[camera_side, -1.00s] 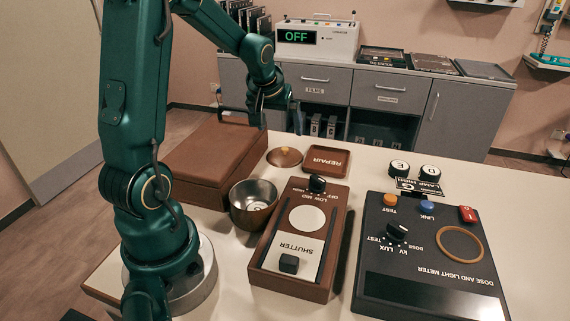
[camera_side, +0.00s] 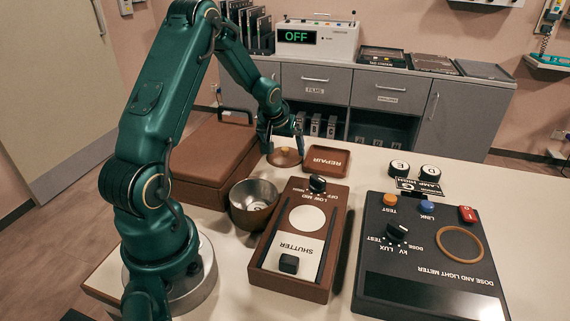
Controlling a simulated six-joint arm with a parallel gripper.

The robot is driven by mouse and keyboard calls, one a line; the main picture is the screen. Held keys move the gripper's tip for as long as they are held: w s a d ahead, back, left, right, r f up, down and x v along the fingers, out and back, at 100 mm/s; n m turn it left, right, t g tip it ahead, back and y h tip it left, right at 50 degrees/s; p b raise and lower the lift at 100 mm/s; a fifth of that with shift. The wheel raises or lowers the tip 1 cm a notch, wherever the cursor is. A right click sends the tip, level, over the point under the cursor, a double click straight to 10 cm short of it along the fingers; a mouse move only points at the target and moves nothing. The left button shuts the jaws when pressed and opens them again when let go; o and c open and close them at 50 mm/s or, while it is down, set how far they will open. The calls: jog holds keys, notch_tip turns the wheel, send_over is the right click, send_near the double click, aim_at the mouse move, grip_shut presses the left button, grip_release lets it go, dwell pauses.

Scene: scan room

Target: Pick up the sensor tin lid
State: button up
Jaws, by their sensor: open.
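The sensor tin lid (camera_side: 284,160) is a round brown disc with a small orange-tan knob, lying flat on the white table left of the repair tray. My gripper (camera_side: 284,148) is at the lid, pointing down with its fingers open around or just beside the knob. Whether the fingers touch the lid or knob I cannot tell. The open sensor tin (camera_side: 242,212), a round brown-sided bowl with a metal inside, stands nearer the camera, left of the shutter box.
The brown REPAIR tray (camera_side: 339,155) lies close right of the lid. A large brown case (camera_side: 190,165) stands left. The shutter box (camera_side: 283,277) and dose meter (camera_side: 400,283) fill the front.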

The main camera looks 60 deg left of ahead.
jog(key=shift+a+f, duration=0.1)
jog(key=shift+f, duration=0.05)
jog(key=c, duration=1.3)
grip_shut()
jog(key=shift+s+f, duration=0.1)
